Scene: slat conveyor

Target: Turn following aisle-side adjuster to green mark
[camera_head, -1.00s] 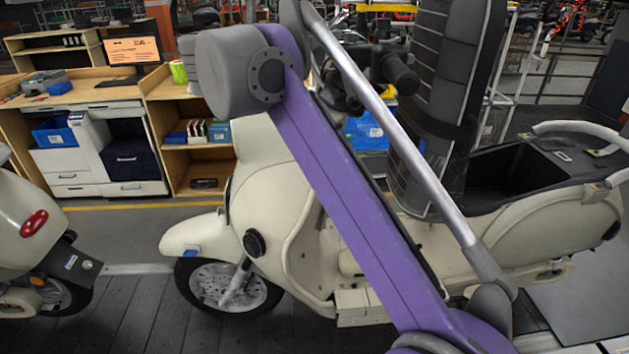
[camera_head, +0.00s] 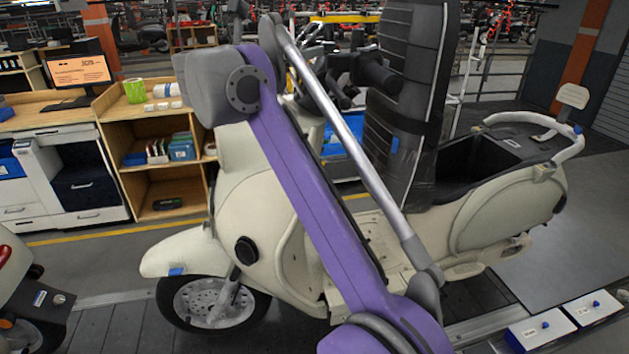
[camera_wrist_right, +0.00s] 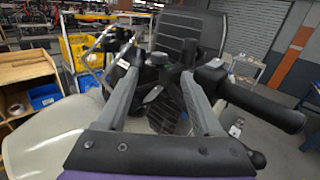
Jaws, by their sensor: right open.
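A cream scooter (camera_head: 275,195) stands on the dark slats. A round black knob-like part (camera_head: 246,250) sits on its front side. I cannot tell which part is the named adjuster, and no green mark is readable. My right arm crosses in front of the scooter in the head view and hides part of its front. In the right wrist view, my right gripper (camera_wrist_right: 158,68) is open and empty, with its two grey fingers spread near the handlebar. A black handlebar grip (camera_wrist_right: 268,107) lies to its right; it also shows in the head view (camera_head: 382,76). My left gripper is not in view.
Two white boxes with blue knobs (camera_head: 543,328) (camera_head: 594,306) stand at the lower right. Part of another scooter (camera_head: 22,300) is at the left edge. A wooden shelf (camera_head: 150,190) stands behind. Grey floor (camera_head: 570,240) is clear at the right.

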